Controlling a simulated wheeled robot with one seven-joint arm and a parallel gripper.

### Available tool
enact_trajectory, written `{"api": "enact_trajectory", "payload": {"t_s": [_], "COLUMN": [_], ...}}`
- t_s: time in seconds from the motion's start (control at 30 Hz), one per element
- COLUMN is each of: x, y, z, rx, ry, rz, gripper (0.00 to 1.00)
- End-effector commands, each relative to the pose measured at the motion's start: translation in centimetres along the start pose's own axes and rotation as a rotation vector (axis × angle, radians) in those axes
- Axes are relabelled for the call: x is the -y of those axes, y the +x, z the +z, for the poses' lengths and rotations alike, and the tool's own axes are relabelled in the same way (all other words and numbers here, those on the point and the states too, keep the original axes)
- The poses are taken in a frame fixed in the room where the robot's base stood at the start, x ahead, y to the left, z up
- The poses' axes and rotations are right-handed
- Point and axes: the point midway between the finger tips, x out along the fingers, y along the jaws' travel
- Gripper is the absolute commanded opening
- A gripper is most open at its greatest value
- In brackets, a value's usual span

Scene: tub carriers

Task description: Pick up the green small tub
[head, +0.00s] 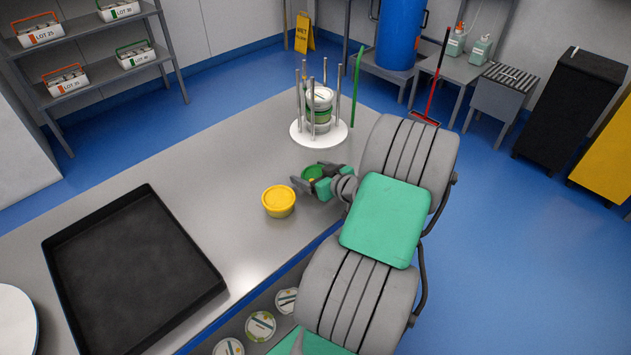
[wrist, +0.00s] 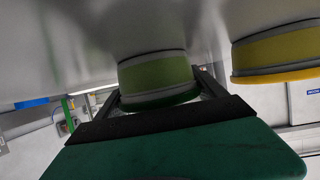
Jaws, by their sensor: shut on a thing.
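The green small tub (head: 313,173) is at the right part of the grey table, partly hidden by my gripper in the head view. My gripper (head: 318,181) is shut on it, with a finger on either side. In the wrist view the green tub (wrist: 157,78) sits between the two fingers of my gripper (wrist: 155,98). I cannot tell whether the tub touches the table. A yellow tub (head: 279,201) stands just left of my gripper, apart from it, and also shows at the right of the wrist view (wrist: 280,52).
A black tray (head: 131,268) lies on the left of the table (head: 215,190). A white round carrier (head: 302,136) with upright rods holds stacked tubs behind my gripper. Several lidded tubs (head: 261,326) sit below the table's front edge.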

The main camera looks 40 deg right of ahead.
Motion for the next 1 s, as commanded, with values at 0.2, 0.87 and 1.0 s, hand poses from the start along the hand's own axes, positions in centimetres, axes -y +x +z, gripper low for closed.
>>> {"api": "enact_trajectory", "payload": {"t_s": [0.2, 0.87, 1.0], "x": [0.0, -0.9, -2.6], "y": [0.0, -2.8, -7.0], "z": [0.0, -3.8, -6.3], "rx": [0.0, -0.004, -0.004], "ry": [0.0, -0.005, -0.005], "rz": [-0.001, 0.009, 0.011], "gripper": [0.38, 0.3, 0.3]}}
